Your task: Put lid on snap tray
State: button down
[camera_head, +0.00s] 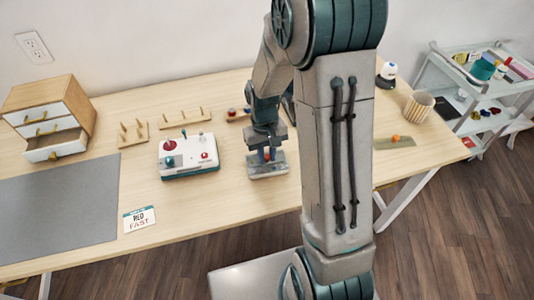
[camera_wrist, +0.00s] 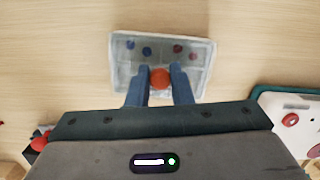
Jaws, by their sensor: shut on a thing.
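The snap tray (camera_head: 268,170) is a small, pale, clear rectangular box on the table, right of the white-and-teal device. In the wrist view the tray (camera_wrist: 124,66) shows blue and red bits inside. A clear lid with an orange-red knob (camera_wrist: 160,79) appears over it. My gripper (camera_wrist: 160,88) is shut on the knob, one blue finger on each side; in the head view my gripper (camera_head: 267,153) is directly above the tray. I cannot tell whether the lid is seated or slightly above the rim; clear edges overlap.
The white-and-teal device (camera_head: 189,158) with red knobs stands close by. Wooden peg racks (camera_head: 184,119) are behind, a drawer cabinet (camera_head: 50,115) and grey mat (camera_head: 60,214) at left. A ribbed cup (camera_head: 419,106) stands at right. Bare table lies in front of the tray.

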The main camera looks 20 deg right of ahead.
dwell(0.3)
jog(key=c, duration=1.2)
grip_release()
notch_tip(320, 180, up, 14)
jog(key=w, duration=0.1)
jog(key=shift+w+f+p, duration=0.15)
jog(key=shift+w+p, duration=0.15)
jog(key=shift+p, duration=0.05)
jog(key=shift+a, duration=0.1)
